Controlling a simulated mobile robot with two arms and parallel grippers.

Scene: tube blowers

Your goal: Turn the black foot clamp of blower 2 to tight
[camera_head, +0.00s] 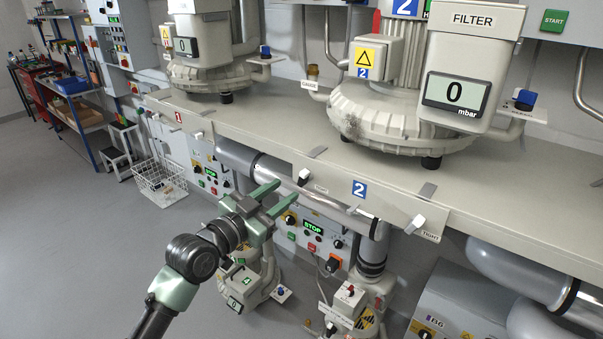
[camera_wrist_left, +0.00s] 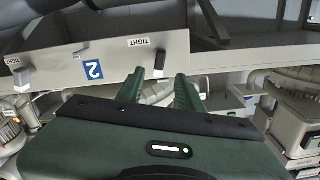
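Blower 2 (camera_head: 382,113) stands on the long grey bench. On the bench front, by the blue 2 label (camera_head: 359,189), are two pale-ended clamp handles: a left one (camera_head: 304,177) and a right one (camera_head: 415,223) beside a TIGHT label (camera_head: 430,236). My left gripper (camera_head: 280,196) is open, just short of the left handle. In the left wrist view a handle (camera_wrist_left: 160,62) with a dark side stands ahead between the open fingers, near a TIGHT label (camera_wrist_left: 139,41); no contact shows. My right gripper is out of view.
A small grey tab (camera_head: 352,209) sits on the bench edge between the handles. Pipes (camera_head: 310,197) and a control panel with a STOP display (camera_head: 313,227) lie below the edge. Another blower (camera_head: 209,74) stands further left.

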